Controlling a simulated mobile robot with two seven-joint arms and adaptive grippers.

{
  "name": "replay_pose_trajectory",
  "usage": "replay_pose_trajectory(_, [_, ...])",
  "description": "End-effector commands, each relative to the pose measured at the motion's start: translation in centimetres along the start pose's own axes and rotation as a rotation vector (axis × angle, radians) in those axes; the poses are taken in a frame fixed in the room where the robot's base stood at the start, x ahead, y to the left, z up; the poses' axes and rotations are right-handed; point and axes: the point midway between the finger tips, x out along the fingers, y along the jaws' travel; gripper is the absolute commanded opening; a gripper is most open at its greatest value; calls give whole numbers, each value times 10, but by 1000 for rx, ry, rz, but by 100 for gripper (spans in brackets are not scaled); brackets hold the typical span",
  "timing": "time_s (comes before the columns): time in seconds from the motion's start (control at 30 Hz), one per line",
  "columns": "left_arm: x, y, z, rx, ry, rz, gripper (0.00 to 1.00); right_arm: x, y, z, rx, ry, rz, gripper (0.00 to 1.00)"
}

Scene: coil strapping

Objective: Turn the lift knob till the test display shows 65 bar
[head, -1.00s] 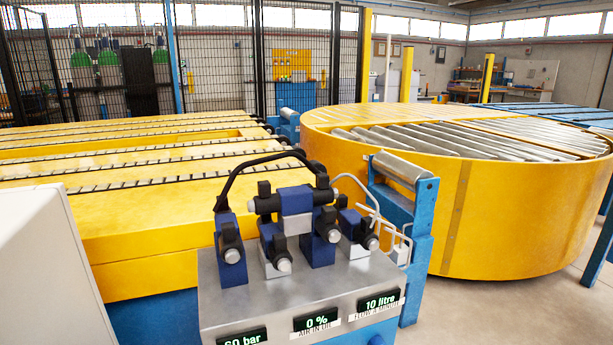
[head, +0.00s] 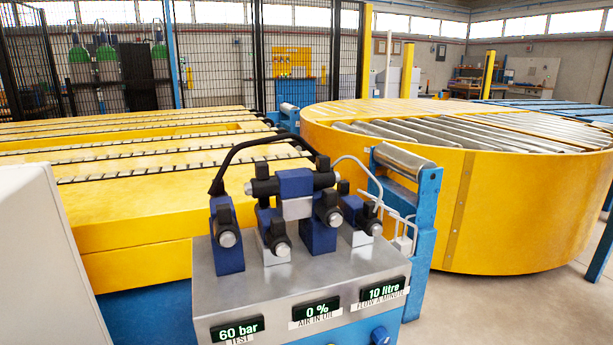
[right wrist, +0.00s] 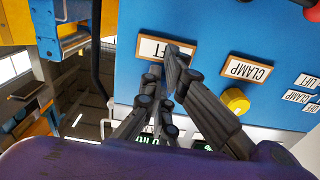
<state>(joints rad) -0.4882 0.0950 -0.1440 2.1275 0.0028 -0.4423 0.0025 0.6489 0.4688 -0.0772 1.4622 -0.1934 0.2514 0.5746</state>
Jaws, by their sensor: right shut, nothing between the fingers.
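The test display (head: 238,329) on the front of the hydraulic unit reads 60 bar in the head view. In the right wrist view my right gripper (right wrist: 164,64) is shut and empty, its fingertips in front of the blue panel (right wrist: 205,30) at the label ending in "FT" (right wrist: 150,48), partly covered by a finger. A yellow knob (right wrist: 236,100) stands beside the CLAMP label (right wrist: 244,68), apart from the fingers. My left gripper is in neither view.
Other displays read 0 % air in oil (head: 316,310) and 10 litre flow a minute (head: 384,291). Valves with black hoses (head: 296,190) stand on the unit. A yellow roller conveyor (head: 140,220) and round turntable (head: 480,220) lie behind.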

Motion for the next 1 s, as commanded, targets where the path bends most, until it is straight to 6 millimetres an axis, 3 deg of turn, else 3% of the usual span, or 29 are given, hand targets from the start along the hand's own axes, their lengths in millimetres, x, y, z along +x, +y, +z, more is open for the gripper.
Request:
replay_pose_trajectory(0.3, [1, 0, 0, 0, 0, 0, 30, 16, 1, -1, 0, 0, 2, 0])
replay_pose_trajectory(1.0, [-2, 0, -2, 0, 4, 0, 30, 17, 4, -8, 1, 3, 7, 0])
